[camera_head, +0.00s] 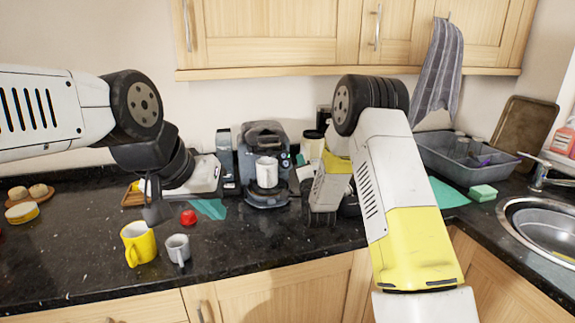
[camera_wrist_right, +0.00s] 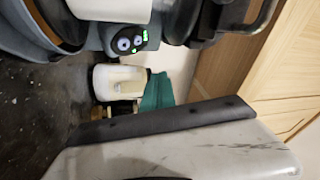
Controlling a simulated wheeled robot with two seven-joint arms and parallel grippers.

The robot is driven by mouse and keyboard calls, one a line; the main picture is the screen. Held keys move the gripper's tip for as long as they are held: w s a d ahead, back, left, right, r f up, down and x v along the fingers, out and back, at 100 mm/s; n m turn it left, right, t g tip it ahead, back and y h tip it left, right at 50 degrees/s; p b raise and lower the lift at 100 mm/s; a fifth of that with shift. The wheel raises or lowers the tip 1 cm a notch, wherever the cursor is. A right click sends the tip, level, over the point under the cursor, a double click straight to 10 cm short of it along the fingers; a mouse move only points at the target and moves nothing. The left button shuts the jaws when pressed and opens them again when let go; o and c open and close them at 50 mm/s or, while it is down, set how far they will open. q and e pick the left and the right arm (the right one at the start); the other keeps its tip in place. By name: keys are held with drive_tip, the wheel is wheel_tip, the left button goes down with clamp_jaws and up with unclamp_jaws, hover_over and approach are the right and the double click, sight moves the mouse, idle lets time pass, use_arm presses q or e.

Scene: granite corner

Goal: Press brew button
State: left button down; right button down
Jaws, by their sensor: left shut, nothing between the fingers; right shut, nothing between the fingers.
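The coffee machine (camera_head: 262,142) stands against the back wall, with a white mug (camera_head: 267,173) in its bay. In the right wrist view, its dark control panel (camera_wrist_right: 127,41) shows two round buttons and small green lights. I cannot read which button is for brewing. My right gripper (camera_head: 304,176) is shut and empty, just right of the machine, and my own arm partly hides it. I cannot tell whether it touches the machine. My left gripper (camera_head: 154,212) is shut and empty, pointing down above the counter, behind the yellow mug.
A yellow mug (camera_head: 138,244), a small grey cup (camera_head: 178,249) and a red item (camera_head: 188,217) stand on the front left counter. A dish tub (camera_head: 445,155), a green sponge (camera_head: 483,193) and the sink (camera_head: 540,225) are at right. A cloth hangs from the cupboard.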

sight(291, 164)
drive_tip(key=shift+w+a+f, duration=0.6)
drive_tip(key=shift+w, duration=0.3)
drive_tip(key=shift+w+a+f, duration=0.6)
drive_tip(key=shift+w+f, duration=0.05)
drive_tip(key=shift+w, duration=0.3)
drive_tip(key=shift+w+a+f, duration=0.6)
drive_tip(key=shift+w, duration=0.3)
drive_tip(key=shift+w+a+f, duration=0.2)
drive_tip(key=shift+w, duration=0.1)
drive_tip(key=shift+w+a+f, duration=0.2)
drive_tip(key=shift+w, duration=0.1)
idle(0.6)
idle(0.4)
drive_tip(key=shift+s+d+r, duration=0.4)
drive_tip(key=shift+s+r, duration=0.05)
drive_tip(key=shift+s, duration=0.15)
drive_tip(key=s+d+r, duration=0.1)
drive_tip(key=s, duration=0.1)
drive_tip(key=s+d+r, duration=0.1)
drive_tip(key=shift+s+d+r, duration=0.2)
drive_tip(key=shift+s, duration=0.15)
